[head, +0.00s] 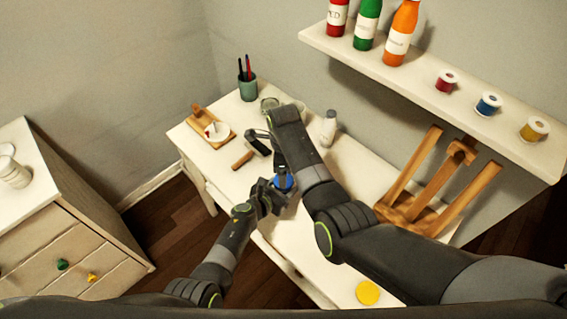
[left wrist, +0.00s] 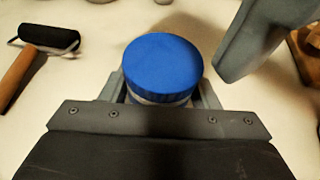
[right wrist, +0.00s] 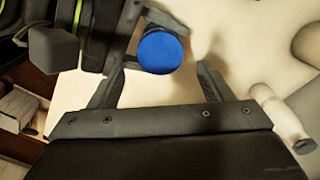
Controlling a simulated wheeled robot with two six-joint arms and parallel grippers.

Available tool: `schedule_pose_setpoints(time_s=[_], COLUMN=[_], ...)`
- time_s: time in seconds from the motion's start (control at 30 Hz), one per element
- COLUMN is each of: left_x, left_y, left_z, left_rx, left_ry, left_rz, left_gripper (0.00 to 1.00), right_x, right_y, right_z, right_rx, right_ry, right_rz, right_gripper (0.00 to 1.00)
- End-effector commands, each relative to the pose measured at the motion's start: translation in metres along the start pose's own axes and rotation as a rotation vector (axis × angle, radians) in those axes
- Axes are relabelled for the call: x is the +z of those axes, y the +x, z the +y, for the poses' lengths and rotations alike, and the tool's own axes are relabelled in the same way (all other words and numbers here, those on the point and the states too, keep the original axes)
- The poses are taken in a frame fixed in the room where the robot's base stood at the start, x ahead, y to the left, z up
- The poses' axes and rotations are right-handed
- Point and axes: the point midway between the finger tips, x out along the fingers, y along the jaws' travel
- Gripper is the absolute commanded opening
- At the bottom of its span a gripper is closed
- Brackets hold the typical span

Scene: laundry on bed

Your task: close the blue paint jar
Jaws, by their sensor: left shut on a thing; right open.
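The blue paint jar shows its blue lid (head: 283,182) on the white table (head: 285,232). In the left wrist view the lid (left wrist: 162,65) sits on top of a pale jar body (left wrist: 165,99), upright; I cannot tell how tight it is. My left gripper (head: 268,193) is shut on the jar body, below the lid. My right gripper (right wrist: 158,82) is open and empty; its fingers point toward the lid (right wrist: 161,52) and do not touch it. In the head view my right arm hides the right gripper.
A paint roller (left wrist: 48,34) lies beside the jar. A white bottle (head: 328,129), a wooden easel (head: 425,198), a cup with brushes (head: 247,88) and a yellow disc (head: 367,293) are on the table. A shelf (head: 395,70) with bottles and small pots overhangs the right side.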

Motion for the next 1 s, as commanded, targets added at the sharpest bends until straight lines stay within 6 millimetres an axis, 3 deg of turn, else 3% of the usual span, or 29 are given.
schedule_pose_setpoints(time_s=[1.0], left_x=[0.0], left_y=[0.0], left_z=[-0.001], left_rx=[-0.001], left_ry=[-0.001], left_rz=[0.0], left_gripper=[0.0], right_x=[0.001], right_y=[-0.013], right_z=[-0.001], right_rx=[-0.001], right_ry=[-1.573], right_rz=[0.001], right_gripper=[0.73])
